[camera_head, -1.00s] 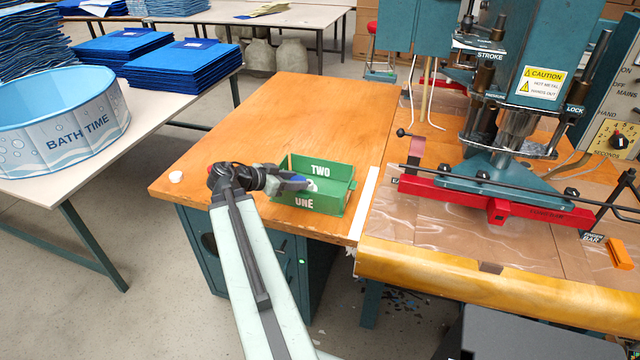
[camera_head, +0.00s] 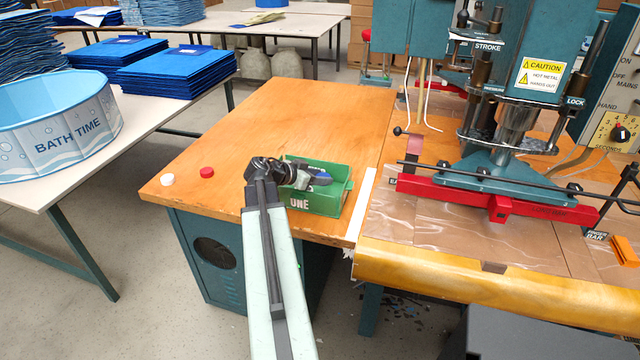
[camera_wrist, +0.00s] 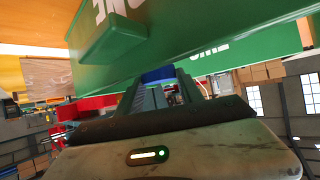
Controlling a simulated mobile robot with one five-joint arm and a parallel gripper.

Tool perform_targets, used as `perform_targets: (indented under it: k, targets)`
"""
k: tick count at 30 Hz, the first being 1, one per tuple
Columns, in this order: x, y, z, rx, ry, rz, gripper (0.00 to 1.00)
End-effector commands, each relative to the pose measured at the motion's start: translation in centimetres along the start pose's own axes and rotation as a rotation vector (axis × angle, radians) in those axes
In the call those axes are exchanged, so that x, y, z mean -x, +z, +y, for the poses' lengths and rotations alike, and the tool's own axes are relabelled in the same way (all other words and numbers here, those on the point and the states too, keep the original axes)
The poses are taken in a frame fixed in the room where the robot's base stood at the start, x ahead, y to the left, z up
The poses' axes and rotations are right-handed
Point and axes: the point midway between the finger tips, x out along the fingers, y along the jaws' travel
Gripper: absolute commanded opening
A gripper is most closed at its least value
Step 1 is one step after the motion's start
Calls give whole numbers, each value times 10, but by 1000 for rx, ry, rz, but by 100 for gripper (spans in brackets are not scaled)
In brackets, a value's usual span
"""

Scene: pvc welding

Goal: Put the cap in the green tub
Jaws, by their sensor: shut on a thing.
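The green tub (camera_head: 335,200), with white lettering, sits on the wooden table near its front right. It fills the top of the wrist view (camera_wrist: 225,50) as green walls very close to the fingers. My gripper (camera_head: 322,179) is over the tub's opening, reaching in from the left. A white round cap-like piece (camera_head: 167,179) lies at the table's left edge. A red round cap-like piece (camera_head: 206,172) lies to its right. The tub's inside is mostly hidden by my gripper.
A press with a red bar (camera_head: 500,205) stands on the bench to the right. A table on the left bears a blue pool (camera_head: 55,130) and blue stacks (camera_head: 180,75). The wooden table (camera_head: 290,110) is clear behind the tub.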

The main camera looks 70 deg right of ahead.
Motion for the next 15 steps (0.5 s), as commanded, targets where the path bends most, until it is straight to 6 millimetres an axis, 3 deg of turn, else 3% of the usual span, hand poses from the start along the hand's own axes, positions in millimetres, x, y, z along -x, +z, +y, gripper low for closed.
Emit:
perform_targets:
  k: [15]
  targets:
    - [-5,8,1,-1,2,0,6]
